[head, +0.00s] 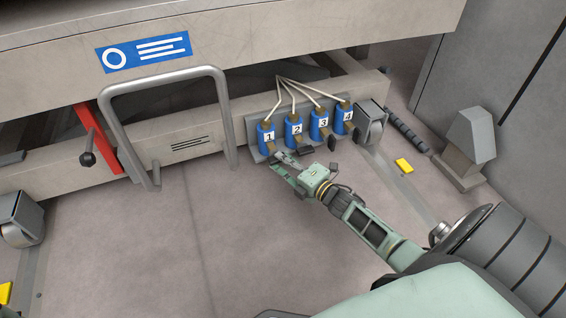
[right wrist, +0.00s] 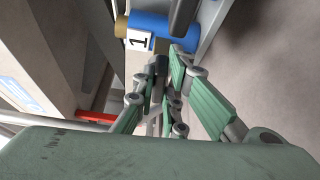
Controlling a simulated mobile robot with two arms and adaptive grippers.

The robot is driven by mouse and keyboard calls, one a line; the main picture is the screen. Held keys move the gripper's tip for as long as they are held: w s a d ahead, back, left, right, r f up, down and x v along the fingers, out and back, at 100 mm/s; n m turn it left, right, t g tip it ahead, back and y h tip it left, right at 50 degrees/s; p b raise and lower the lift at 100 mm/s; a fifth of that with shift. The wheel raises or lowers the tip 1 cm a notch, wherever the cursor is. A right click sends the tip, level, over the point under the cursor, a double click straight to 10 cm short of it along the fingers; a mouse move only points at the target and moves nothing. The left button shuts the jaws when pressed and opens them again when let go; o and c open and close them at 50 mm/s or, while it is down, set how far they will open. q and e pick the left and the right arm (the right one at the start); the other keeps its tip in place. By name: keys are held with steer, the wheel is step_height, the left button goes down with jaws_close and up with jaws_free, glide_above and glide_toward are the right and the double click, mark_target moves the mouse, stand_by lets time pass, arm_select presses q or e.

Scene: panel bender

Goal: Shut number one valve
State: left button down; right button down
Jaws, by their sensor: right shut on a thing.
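The number one valve (head: 267,136) is a blue cylinder with a white "1" label and brass ends, leftmost in a row on a grey plate. My right gripper (head: 284,163) is at its lower end, shut on the valve's handle. In the right wrist view the blue body of the number one valve (right wrist: 160,32) shows at the top, and my right gripper (right wrist: 162,75) has its fingers closed just below it. The fingers partly hide the handle, so its exact angle is hard to tell. My left gripper is not in view.
Valves two (head: 294,131), three (head: 320,125) and four (head: 344,117) stand close to the right, with dark handles. A grey tubular rail (head: 226,125) and a red lever (head: 97,138) are to the left. The floor in front is clear.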

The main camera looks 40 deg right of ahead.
steer(key=shift+d+m, duration=0.1)
steer(key=shift+m, duration=0.5)
steer(key=c, duration=1.8)
jaws_free()
steer(key=shift+f, duration=0.1)
steer(key=s+d, duration=0.1)
steer(key=s, duration=1)
steer(key=shift+s+d, duration=0.4)
